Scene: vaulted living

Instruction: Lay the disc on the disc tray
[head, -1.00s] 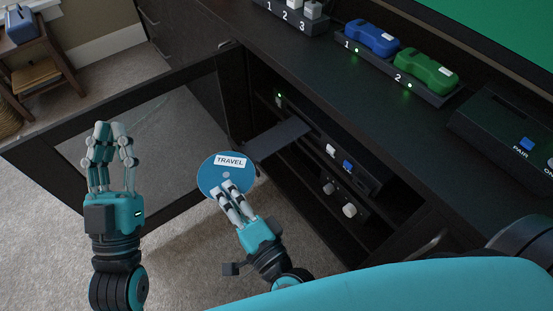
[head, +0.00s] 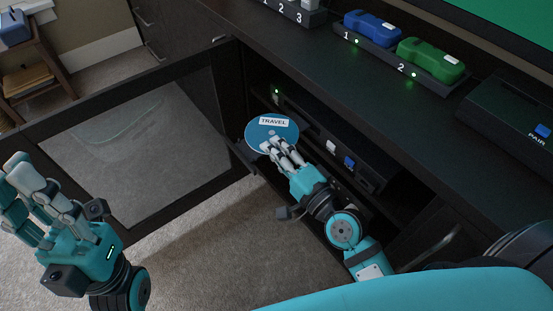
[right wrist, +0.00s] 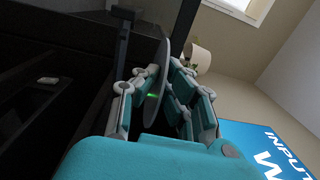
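The disc (head: 268,133) is blue with a white TRAVEL label facing up. My right gripper (head: 279,149) is shut on its near edge. In the right wrist view the disc (right wrist: 157,84) shows nearly edge-on between the fingers. The disc tray (head: 243,157) is a dark plate sticking out of the player in the open cabinet. The disc is over it in the head view and hides most of it; I cannot tell whether they touch. My left gripper (head: 25,190) is empty, with its fingers apart, at the lower left.
The player (head: 345,150) sits on a cabinet shelf, with white and blue buttons on its front. The glass cabinet door (head: 135,150) stands open to the left. The dark cabinet top (head: 400,115) carries a blue and a green controller in a dock. Carpet lies below.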

